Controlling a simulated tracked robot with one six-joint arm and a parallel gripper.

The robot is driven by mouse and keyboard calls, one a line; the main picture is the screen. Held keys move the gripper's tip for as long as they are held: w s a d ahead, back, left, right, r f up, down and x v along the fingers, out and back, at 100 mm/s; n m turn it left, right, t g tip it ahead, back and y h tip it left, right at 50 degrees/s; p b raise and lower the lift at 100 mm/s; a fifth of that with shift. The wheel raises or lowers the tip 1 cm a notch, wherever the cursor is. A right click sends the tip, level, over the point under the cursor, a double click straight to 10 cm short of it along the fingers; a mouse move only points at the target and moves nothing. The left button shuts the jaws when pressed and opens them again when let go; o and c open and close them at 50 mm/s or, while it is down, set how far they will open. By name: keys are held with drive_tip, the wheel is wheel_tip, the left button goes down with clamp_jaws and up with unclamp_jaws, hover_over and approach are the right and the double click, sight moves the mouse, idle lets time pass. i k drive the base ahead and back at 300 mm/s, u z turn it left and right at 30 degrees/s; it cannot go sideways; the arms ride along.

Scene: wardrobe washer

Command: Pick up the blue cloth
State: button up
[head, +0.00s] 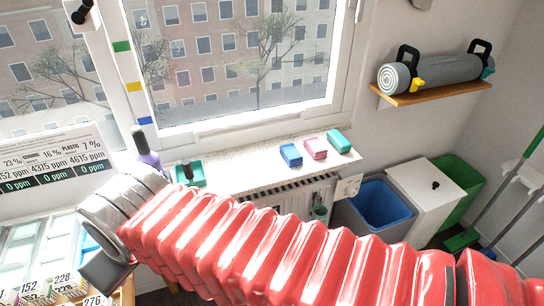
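The blue cloth (291,155) lies folded on the white window sill, at the left end of a row of three cloths. My arm, in a red ribbed sleeve, crosses the lower half of the head view from right to left. Its grey end is at the left, to the left of and nearer than the blue cloth. The gripper's fingers cannot be made out, so whether it is open or shut does not show.
A pink cloth (315,148) and a green cloth (339,141) lie right of the blue one. A green tray (190,175) and a purple bottle (146,150) stand left on the sill (240,172). A blue bin (380,207) stands below right. A shelf (432,94) holds a rolled mat.

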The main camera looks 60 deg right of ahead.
sight(294, 158)
drive_tip(key=u, duration=1.35)
drive_tip(key=k, duration=1.9)
drive_tip(key=z, duration=0.8)
drive_tip(key=i, duration=0.15)
drive_tip(key=u, duration=0.2)
